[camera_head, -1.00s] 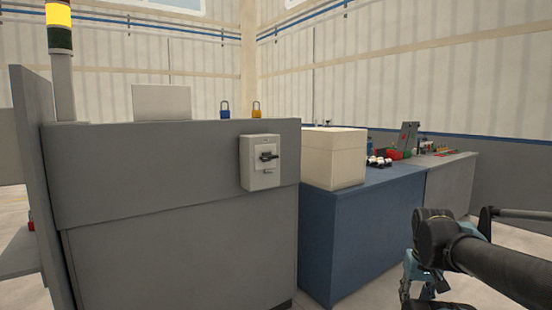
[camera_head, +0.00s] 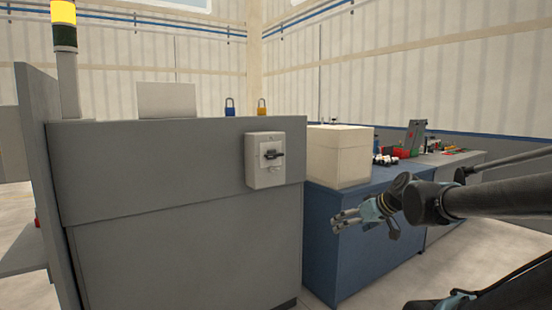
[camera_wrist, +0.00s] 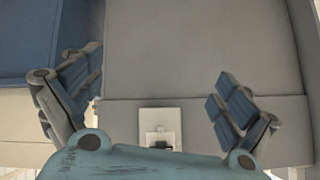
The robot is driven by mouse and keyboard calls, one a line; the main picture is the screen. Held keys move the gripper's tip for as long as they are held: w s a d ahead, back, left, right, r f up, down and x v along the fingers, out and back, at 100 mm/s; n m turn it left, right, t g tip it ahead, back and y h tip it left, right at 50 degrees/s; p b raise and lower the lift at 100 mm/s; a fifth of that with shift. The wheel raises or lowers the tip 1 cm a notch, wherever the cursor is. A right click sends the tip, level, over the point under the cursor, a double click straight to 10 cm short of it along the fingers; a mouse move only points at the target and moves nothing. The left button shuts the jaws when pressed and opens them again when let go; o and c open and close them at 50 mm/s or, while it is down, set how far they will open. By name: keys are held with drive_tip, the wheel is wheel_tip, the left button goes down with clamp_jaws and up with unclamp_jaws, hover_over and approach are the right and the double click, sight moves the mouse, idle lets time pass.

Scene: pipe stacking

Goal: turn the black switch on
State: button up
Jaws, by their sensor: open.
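The black switch (camera_head: 272,155) is a small dark handle on a light grey box fixed to the side of a grey cabinet (camera_head: 180,240). In the head view the handle lies roughly horizontal. My gripper (camera_head: 337,222) is to the right of the switch box and lower, in front of the blue counter, apart from both. In the wrist view the gripper (camera_wrist: 155,100) is open and empty, its two fingers wide apart. The switch box (camera_wrist: 158,116) shows between the fingers in that view, partly hidden by the gripper's body.
A cream box (camera_head: 340,158) stands on the blue counter (camera_head: 325,255) just right of the cabinet. Blue and yellow padlocks (camera_head: 262,107) stand on the cabinet top. A signal tower (camera_head: 64,50) with a lit yellow lamp rises at left. The floor before the cabinet is clear.

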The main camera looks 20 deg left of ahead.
drive_tip(key=w+a+r+n+t+y, duration=0.3)
drive_tip(key=w+a+r+y, duration=0.2)
drive_tip(key=w+a+r, duration=0.6)
drive_tip(key=t+y, duration=0.1)
drive_tip(key=t, duration=0.2)
approach(276, 155)
drive_tip(key=shift+m, duration=0.3)
drive_tip(key=x, duration=1.1)
drive_tip(key=shift+w+a, duration=0.1)
drive_tip(key=c, duration=1.1)
drive_tip(key=shift+o, duration=0.3)
